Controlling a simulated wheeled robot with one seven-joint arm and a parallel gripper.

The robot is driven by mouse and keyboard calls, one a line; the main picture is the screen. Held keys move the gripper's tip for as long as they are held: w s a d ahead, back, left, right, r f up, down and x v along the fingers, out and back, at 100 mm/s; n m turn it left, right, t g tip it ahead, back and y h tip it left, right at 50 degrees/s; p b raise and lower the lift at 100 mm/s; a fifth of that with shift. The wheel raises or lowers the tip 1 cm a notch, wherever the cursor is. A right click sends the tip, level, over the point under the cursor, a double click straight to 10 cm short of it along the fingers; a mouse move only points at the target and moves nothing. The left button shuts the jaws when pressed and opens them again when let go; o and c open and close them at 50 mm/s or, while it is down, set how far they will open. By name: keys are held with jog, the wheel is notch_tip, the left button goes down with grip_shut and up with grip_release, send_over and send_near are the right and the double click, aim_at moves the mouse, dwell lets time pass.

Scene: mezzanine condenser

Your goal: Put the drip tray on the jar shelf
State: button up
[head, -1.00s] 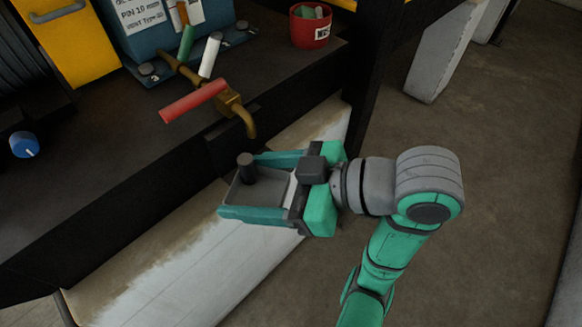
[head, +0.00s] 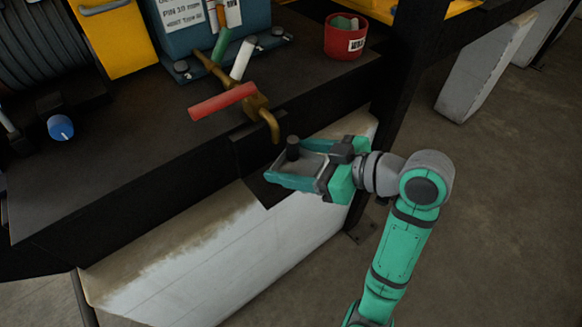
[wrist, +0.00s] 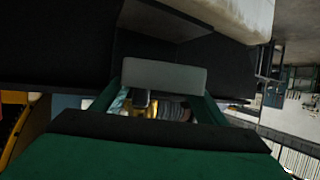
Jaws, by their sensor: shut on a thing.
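In the wrist view, a grey tray wall (wrist: 164,76) shows between my green fingers. A dark ledge (head: 264,190) below the bench edge may be the jar shelf; I cannot tell, and the tray partly hides it.
A tap with a red handle (head: 222,101) juts over the bench (head: 130,140) edge. A red cup (head: 345,36) stands at the back right. A dark post (head: 400,85) rises right of the gripper. A pale stained panel (head: 200,260) slopes below.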

aim_at(298, 161)
jog(key=w+f, duration=0.2)
jog(key=f, duration=0.1)
jog(key=shift+w, duration=0.3)
jog(key=f, duration=0.3)
jog(key=shift+w+f, duration=0.1)
jog(key=shift+w, duration=0.25)
jog(key=shift+s+f, duration=0.2)
jog(key=shift+f, duration=0.05)
jog(key=shift+f, duration=0.1)
jog(key=o, duration=1.2)
jog(key=shift+w, duration=0.1)
jog(key=shift+o, duration=0.2)
jog(key=shift+d+r, duration=0.15)
jog(key=shift+r, duration=0.05)
jog(key=v, duration=1.1)
jog(key=shift+s+d, duration=0.2)
jog(key=shift+s, duration=0.1)
